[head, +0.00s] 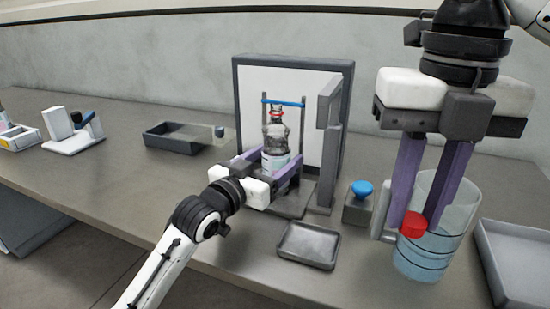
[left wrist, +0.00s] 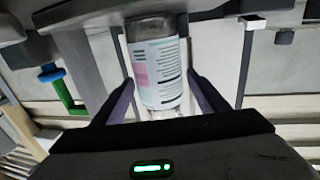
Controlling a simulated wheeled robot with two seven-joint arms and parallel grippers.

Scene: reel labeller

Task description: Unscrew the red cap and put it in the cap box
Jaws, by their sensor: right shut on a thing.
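The red cap (head: 412,225) is between the fingertips of my right gripper (head: 414,222), which is shut on it. Cap and fingertips show at a clear cylinder (head: 436,215) with dark rings; I cannot tell whether they are inside it or in front. The clear bottle (head: 275,136) stands upright by the labeller, with a red band at its neck. My left gripper (head: 270,170) has a finger on each side of its lower part. In the left wrist view the labelled bottle (left wrist: 158,72) fills the space between the fingertips; I cannot tell whether both touch it.
The labeller has a pale back panel (head: 300,105) and a grey upright (head: 328,140). A blue button (head: 362,188) sits on a grey block. A shallow grey tray (head: 308,246) lies in front, a dark bin (head: 172,139) at left, and a grey tray (head: 515,262) at right.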

